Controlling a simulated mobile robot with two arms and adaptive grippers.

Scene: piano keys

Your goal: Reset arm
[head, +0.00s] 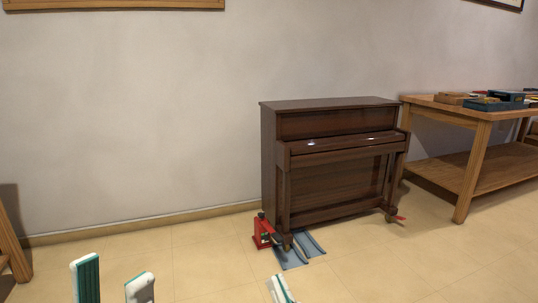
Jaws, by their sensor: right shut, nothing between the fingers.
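My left gripper (113,281) shows at the bottom left of the head view, as two white fingers with teal pads. The fingers stand apart with nothing between them. My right gripper (282,290) shows at the bottom edge, right of the left one, with only its tip in view. It is shut and holds nothing. Both grippers appear in front of the brown upright piano (335,155), apart from it. The piano stands near the wall, and I see no open row of keys. My arms are out of view.
A red jack-like device (263,231) stands at the piano's left front foot, beside blue strips (291,257) on the floor. A small red piece (397,218) is at the right foot. A wooden workbench (475,113) with boxes stands right. The tiled floor (200,255) left of the piano is clear.

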